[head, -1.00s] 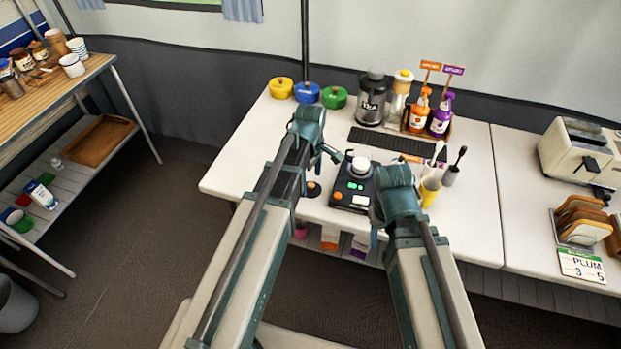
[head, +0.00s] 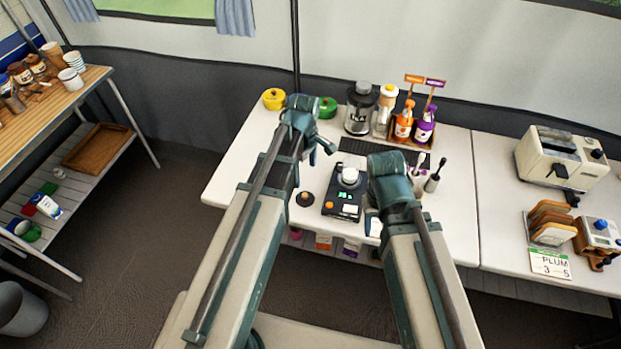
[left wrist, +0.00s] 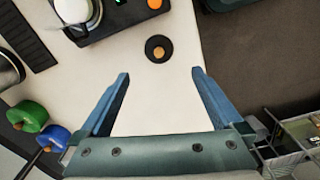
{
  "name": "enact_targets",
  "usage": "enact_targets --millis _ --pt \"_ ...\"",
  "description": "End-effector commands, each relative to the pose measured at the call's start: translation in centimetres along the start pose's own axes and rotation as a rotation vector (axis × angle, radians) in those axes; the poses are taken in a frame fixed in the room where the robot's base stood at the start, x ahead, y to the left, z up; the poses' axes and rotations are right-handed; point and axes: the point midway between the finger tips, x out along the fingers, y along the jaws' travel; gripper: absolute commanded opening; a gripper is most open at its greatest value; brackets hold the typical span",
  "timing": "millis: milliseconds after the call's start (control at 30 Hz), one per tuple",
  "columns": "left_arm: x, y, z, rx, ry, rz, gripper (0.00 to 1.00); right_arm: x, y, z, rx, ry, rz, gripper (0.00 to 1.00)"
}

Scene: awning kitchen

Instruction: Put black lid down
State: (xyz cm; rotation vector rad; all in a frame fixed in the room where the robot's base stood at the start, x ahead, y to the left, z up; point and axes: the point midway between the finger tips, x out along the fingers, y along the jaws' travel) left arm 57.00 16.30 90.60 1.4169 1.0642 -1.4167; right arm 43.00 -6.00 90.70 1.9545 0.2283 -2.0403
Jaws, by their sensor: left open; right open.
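The black lid (head: 305,199), a small round disc with an orange-brown knob, lies flat on the white table in the head view, left of the black scale (head: 343,203). In the left wrist view the lid (left wrist: 154,55) is just beyond my open fingertips, apart from them. My left gripper (head: 324,146) is open and empty above the table; its two blue fingers (left wrist: 160,73) show in the left wrist view. My right gripper (head: 373,217) is mostly hidden behind its own wrist, near the scale's right side. A white round item (head: 349,175) sits on the scale.
Yellow (head: 274,98) and green (head: 327,107) pots stand at the back left; the blue pot (left wrist: 53,138) shows in the left wrist view. The table's front left (head: 250,190) is clear.

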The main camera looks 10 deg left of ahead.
Motion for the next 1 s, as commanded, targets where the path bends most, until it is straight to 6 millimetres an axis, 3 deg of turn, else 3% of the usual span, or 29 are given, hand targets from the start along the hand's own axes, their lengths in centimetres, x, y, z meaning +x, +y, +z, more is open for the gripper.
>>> enact_targets --millis 167,300,500,700,1000 --pt "0.0 -3.0 4.8 0.425 0.017 -0.023 1.0 0.0 0.0 0.0 0.0 0.0 0.0 0.5" --pt "0.0 -6.0 8.8 0.876 0.029 -0.054 1.0 0.0 0.0 0.0 0.0 0.0 0.0 0.5" --pt "-0.1 -9.3 12.4 1.378 0.034 -0.094 1.0 0.0 0.0 0.0 0.0 0.0 0.0 0.5" --pt "-0.1 -10.6 13.7 1.598 0.033 -0.116 1.0 0.0 0.0 0.0 0.0 0.0 0.0 0.5" --pt "-0.1 -10.6 13.8 1.617 0.032 -0.117 1.0 0.0 0.0 0.0 0.0 0.0 0.0 0.5"
